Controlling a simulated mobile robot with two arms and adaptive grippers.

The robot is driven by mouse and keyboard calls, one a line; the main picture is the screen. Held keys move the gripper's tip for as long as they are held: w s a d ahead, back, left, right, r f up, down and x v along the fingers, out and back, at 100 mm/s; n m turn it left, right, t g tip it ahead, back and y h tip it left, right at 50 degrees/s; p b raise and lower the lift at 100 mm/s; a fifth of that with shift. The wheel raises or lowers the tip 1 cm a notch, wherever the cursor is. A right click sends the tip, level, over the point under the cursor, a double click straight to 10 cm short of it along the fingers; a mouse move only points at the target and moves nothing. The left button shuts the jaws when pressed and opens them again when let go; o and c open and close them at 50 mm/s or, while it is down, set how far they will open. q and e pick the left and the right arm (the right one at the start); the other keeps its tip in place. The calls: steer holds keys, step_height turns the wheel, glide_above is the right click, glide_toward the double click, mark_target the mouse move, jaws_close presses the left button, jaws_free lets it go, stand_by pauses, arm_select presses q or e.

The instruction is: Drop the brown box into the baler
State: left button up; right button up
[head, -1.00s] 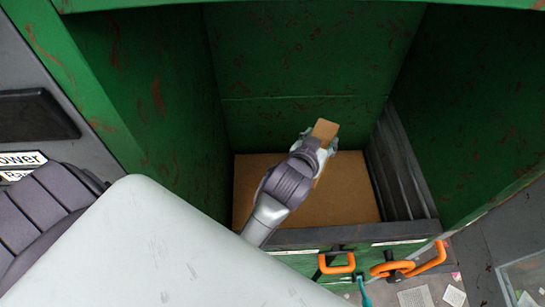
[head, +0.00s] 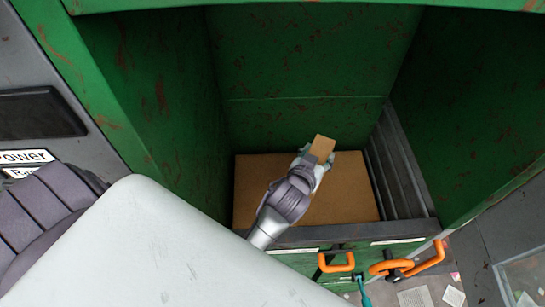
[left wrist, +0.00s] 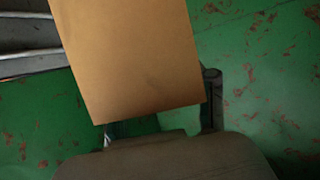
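The brown box (head: 322,148) is at the end of my left arm, over the baler's opening. My left gripper (head: 316,161) is shut on it, with pale finger parts showing on both sides. In the left wrist view the brown box (left wrist: 130,60) fills the upper middle, slightly tilted, and hides most of the fingers; one dark finger shows by its right edge. The green baler (head: 310,50) surrounds the gripper with scuffed walls. A flat brown surface (head: 350,195) lies at the bottom of its chamber, below the box. My right gripper is not in view.
The baler's dark front edge (head: 345,235) runs below my forearm, with orange handles (head: 335,262) on the front. Grey ribbed panels (head: 398,165) line the chamber's right side. Paper scraps (head: 412,297) lie on the floor at lower right.

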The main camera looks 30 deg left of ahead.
arm_select(q)
steer(key=o, duration=0.5)
step_height(320, 180, up, 10)
stand_by(0.5)
stand_by(0.3)
